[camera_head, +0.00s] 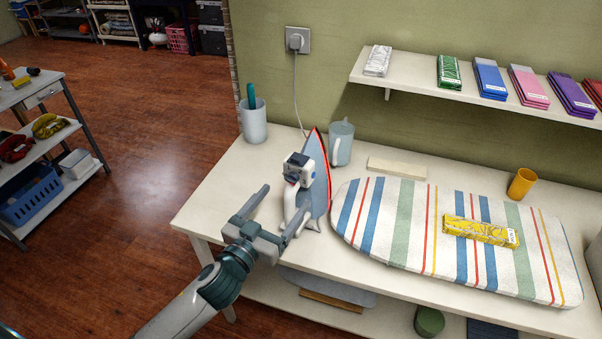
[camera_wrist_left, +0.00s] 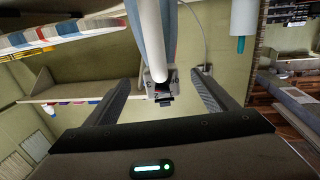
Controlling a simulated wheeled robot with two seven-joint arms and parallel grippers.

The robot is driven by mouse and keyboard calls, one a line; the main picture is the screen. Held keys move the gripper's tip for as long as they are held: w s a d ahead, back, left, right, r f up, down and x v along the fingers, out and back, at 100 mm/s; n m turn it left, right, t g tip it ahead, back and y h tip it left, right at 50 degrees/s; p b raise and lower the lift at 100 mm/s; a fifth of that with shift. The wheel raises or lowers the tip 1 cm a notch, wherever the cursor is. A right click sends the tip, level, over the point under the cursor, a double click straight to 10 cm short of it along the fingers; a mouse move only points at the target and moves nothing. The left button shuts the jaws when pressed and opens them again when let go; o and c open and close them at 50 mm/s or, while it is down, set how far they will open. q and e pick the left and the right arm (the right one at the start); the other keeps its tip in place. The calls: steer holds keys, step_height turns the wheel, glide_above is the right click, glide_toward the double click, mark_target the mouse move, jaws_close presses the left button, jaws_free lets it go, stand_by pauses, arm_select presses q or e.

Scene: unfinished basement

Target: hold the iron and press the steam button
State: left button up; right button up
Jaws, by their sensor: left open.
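The iron (camera_head: 319,180) stands on its heel on the table, tip up, with a blue-grey body, red edge and white handle. In the left wrist view the iron's white handle (camera_wrist_left: 168,35) shows between and beyond the open fingers (camera_wrist_left: 164,84), with no clear contact. My right gripper is out of view.
A striped ironing board (camera_head: 390,225) with a yellow packet (camera_head: 480,231) lies right of the iron. A mug (camera_head: 341,144) and a holder (camera_head: 254,124) stand behind. A cord runs to the wall socket (camera_head: 297,41).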

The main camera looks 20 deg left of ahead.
mark_target(299, 178)
arm_select(q)
steer(key=w, duration=0.3)
steer(key=w+d+p, duration=0.1)
steer(key=w, duration=0.2)
steer(key=w+p, duration=0.1)
steer(key=w, duration=0.2)
steer(key=shift+d, duration=0.35)
steer(key=shift+w+d, duration=0.15)
steer(key=shift+w, duration=0.5)
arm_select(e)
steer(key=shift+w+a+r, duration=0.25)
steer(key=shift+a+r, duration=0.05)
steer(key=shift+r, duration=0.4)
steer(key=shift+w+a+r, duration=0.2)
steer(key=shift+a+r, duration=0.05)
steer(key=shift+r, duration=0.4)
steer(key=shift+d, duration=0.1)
arm_select(q)
jaws_close()
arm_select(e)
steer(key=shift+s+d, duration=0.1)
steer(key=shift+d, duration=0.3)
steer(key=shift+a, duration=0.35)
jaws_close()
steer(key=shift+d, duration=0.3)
